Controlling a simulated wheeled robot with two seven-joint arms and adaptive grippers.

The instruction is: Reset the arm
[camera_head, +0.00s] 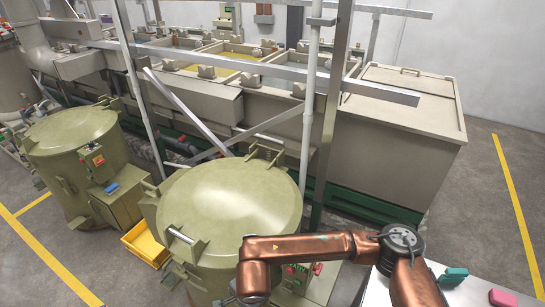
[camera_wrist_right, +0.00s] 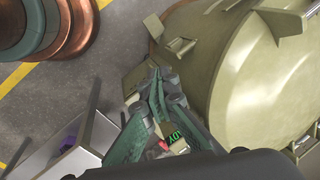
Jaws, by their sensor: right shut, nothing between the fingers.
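My right arm, copper coloured, reaches in from the lower right of the head view and bends left in front of the near plating barrel (camera_head: 232,205). Its gripper is out of sight there. In the right wrist view the dark green fingers of my right gripper (camera_wrist_right: 156,82) are closed together and empty. They are beside the olive barrel (camera_wrist_right: 255,85), over its small control panel with a lit green display (camera_wrist_right: 174,138), which they partly hide. I cannot tell whether they touch it. My left gripper is in neither view.
A second barrel (camera_head: 75,135) stands at the left, with a yellow bin (camera_head: 146,243) on the floor between. A long tank line (camera_head: 400,115) runs behind posts and rails. A pale table (camera_head: 440,297) at lower right holds a teal item (camera_head: 453,275) and a pink item (camera_head: 503,298).

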